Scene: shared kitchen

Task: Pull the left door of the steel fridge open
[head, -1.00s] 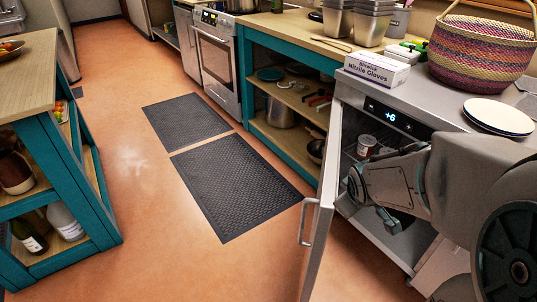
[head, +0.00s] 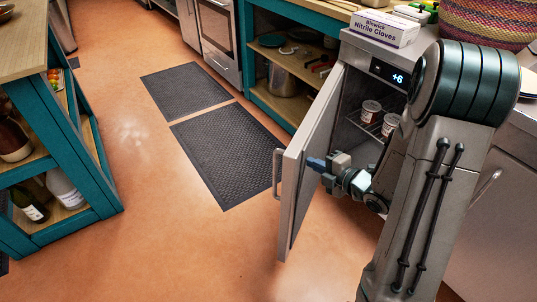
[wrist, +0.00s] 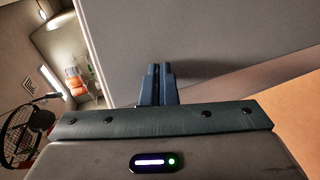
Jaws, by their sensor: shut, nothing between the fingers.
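The left door (head: 312,150) of the steel fridge (head: 490,160) stands partly open, swung out toward the left. Its bar handle (head: 277,172) is on the outer face, on the left. My gripper (head: 317,164) is on the inner side of the door, with its blue fingers pointing at the inner face. In the wrist view the fingers (wrist: 157,82) are shut together and empty, with the pale door panel (wrist: 205,45) close in front. I cannot tell whether they touch it. My arm hides part of the fridge opening.
Inside the fridge, white tubs (head: 371,108) stand on a wire shelf. The right door's handle (head: 486,186) shows beside my arm. A glove box (head: 385,28) and a woven basket (head: 487,20) are on top. Open floor (head: 190,250) lies left of the door, with dark mats (head: 225,155) behind.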

